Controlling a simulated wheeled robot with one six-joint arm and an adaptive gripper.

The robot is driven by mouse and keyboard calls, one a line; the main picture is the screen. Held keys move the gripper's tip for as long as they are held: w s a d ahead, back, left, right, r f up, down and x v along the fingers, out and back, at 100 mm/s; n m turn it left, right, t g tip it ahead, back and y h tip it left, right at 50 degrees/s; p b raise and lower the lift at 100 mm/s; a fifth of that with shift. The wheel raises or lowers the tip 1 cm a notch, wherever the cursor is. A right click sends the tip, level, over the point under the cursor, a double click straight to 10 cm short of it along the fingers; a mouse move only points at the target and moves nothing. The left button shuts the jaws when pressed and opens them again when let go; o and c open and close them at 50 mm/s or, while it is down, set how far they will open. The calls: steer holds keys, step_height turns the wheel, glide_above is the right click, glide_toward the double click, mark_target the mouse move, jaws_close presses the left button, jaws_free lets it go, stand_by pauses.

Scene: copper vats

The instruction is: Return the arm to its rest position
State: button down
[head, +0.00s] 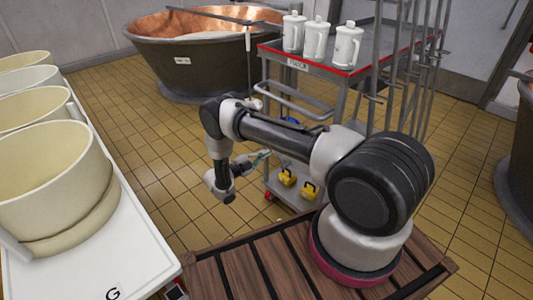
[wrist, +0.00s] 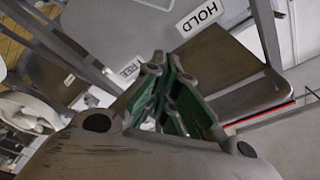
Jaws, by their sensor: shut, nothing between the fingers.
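My arm reaches left from its base over the wooden slatted deck (head: 235,275), bends at the elbow and hangs down to the wrist. My gripper (head: 263,156) is small in the head view, pointing right toward the grey trolley, with open floor below. In the wrist view my gripper (wrist: 165,92) shows green-padded fingers drawn together, shut and empty. A grey surface with a HOLD label (wrist: 199,16) and a FREE label (wrist: 131,67) lies beyond the fingertips. I cannot tell how far off it is.
The grey trolley (head: 340,70) has a red edge and carries three white jugs (head: 316,40). Yellow objects (head: 287,177) sit on its lower shelf. A copper vat (head: 185,65) stands behind. Cream tubs (head: 50,185) fill the white table (head: 130,255) at left. Tiled floor is clear between.

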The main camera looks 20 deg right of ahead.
stand_by(0.3)
steer(key=s+d+f+m+g+y, duration=0.1)
steer(key=s+d+f+m+g, duration=0.25)
steer(key=s+m, duration=0.35)
steer(key=s+r+m+g+y, duration=0.2)
steer(key=s+r+m+g, duration=0.25)
steer(key=m, duration=0.55)
steer(key=s+r+m+t+y, duration=0.2)
steer(key=s+r+m+y, duration=0.3)
steer(key=s+r+m, duration=0.4)
steer(key=s+a+r+m+t+y, duration=0.1)
steer(key=s+r+m+t+y, duration=0.2)
steer(key=r, duration=2)
steer(key=s+r+m+t+y, duration=0.3)
steer(key=s+r+m+y, duration=0.4)
steer(key=s+r+m, duration=0.7)
steer(key=shift+s+a+r+m+y, duration=0.2)
steer(key=shift+s+r+m+y, duration=0.15)
steer(key=shift+r+m, duration=0.75)
